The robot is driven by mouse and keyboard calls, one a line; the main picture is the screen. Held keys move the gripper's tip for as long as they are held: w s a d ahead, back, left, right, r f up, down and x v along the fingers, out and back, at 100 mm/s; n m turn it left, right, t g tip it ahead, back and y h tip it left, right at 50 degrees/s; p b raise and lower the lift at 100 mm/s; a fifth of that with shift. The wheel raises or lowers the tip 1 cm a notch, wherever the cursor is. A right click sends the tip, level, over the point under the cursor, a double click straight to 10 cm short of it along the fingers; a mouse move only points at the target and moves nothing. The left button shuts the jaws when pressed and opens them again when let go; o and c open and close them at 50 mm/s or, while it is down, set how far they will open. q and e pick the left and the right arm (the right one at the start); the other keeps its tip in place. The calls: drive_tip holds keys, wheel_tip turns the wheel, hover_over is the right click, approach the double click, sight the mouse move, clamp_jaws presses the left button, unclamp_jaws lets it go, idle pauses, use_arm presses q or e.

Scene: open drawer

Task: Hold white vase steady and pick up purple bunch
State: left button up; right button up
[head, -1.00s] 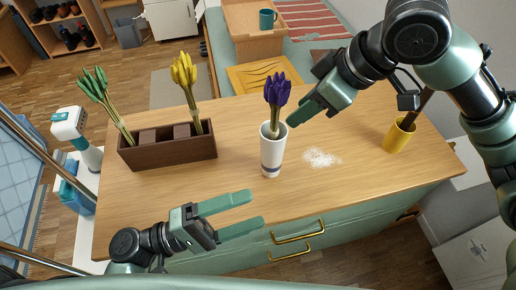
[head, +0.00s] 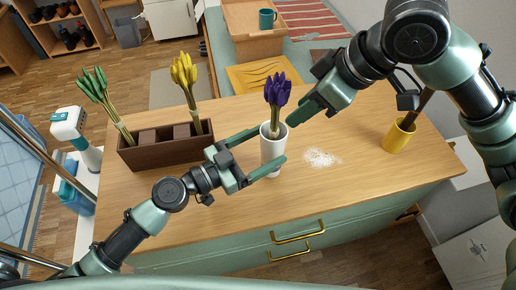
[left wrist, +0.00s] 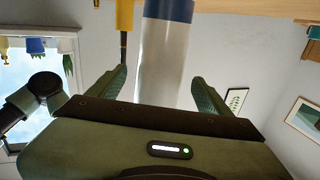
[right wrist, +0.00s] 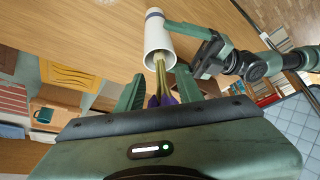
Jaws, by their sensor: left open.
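The white vase (head: 272,150) stands upright on the wooden counter with the purple bunch (head: 277,90) in it. My left gripper (head: 274,142) is open, its fingers on either side of the vase. In the left wrist view the vase (left wrist: 163,62) lies between the fingers with gaps at both sides. My right gripper (head: 294,112) is beside the purple bunch, to its right. In the right wrist view its fingers are apart, with the purple blooms (right wrist: 162,100) low between them, partly hidden by the gripper body. The vase mouth (right wrist: 160,60) also shows there.
A brown planter (head: 168,152) with green (head: 93,84) and yellow bunches (head: 184,70) stands to the left. White grains (head: 321,158) lie right of the vase. A yellow cup (head: 398,136) stands at the right. Drawers with gold handles (head: 290,237) are below the counter.

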use_arm(q)
drive_tip(key=x, duration=0.6)
drive_tip(key=shift+d, duration=0.15)
